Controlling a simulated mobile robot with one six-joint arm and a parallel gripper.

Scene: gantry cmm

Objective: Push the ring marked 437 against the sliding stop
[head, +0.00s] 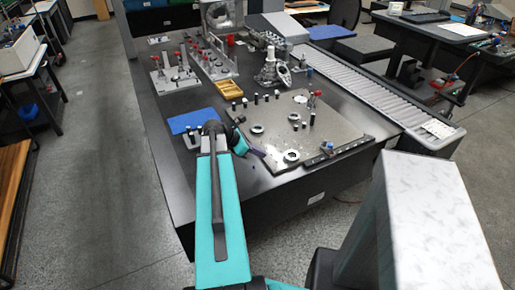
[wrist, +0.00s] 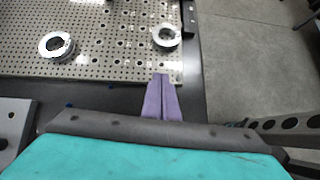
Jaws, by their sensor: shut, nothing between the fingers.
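Two metal rings show in the wrist view on a perforated plate: one ahead of my gripper (wrist: 166,35) and one to the left (wrist: 57,44). In the head view these appear to be the ring near the plate's front edge (head: 292,156) and the ring farther back (head: 258,128). A third ring (head: 294,117) lies deeper on the plate. No number is readable, so I cannot tell which is 437. My gripper (wrist: 161,95), with purple fingers, is shut and empty at the plate's edge, apart from the rings. A dark rail with a small block (head: 327,148), possibly the sliding stop, lies along the plate's right side.
The perforated plate (head: 272,108) sits on a black table. Several small pins and a red-topped clamp (head: 313,105) stand on it. A blue mat (head: 193,121) and a yellow tray (head: 230,90) lie left and behind. A roller conveyor (head: 365,92) runs along the right.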

